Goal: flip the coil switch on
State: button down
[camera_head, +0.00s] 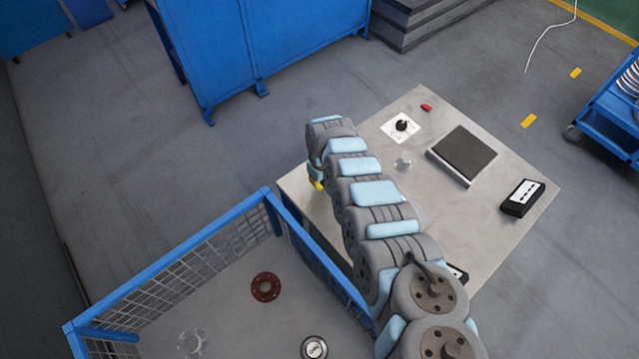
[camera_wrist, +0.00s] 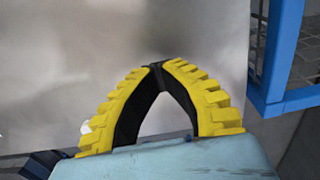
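A black rotary knob on a white square plate (camera_head: 401,125) sits near the far edge of the metal table in the head view. It looks like a switch; its setting is too small to read. A black box with a white panel (camera_head: 523,196) lies near the table's right edge; I cannot tell which of these is the coil switch. My gripper's yellow fingers (camera_wrist: 155,66) meet at their tips in the wrist view, with nothing between them. In the head view my gripper (camera_head: 318,186) is mostly hidden by the arm, at the table's left side, apart from the knob.
The metal table (camera_head: 490,255) also bears a dark square plate (camera_head: 463,155), a small red piece (camera_head: 426,107) and a clear round piece (camera_head: 403,164). A blue mesh crate (camera_head: 140,292) stands at lower left, holding a red-brown flange (camera_head: 265,287). A blue cabinet (camera_head: 255,45) stands behind.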

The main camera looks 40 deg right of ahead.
jog(key=shift+f+b, duration=0.55)
jog(key=shift+f, duration=0.25)
dwell(0.5)
jog(key=shift+r+p, duration=3.55)
jog(key=shift+p, duration=0.25)
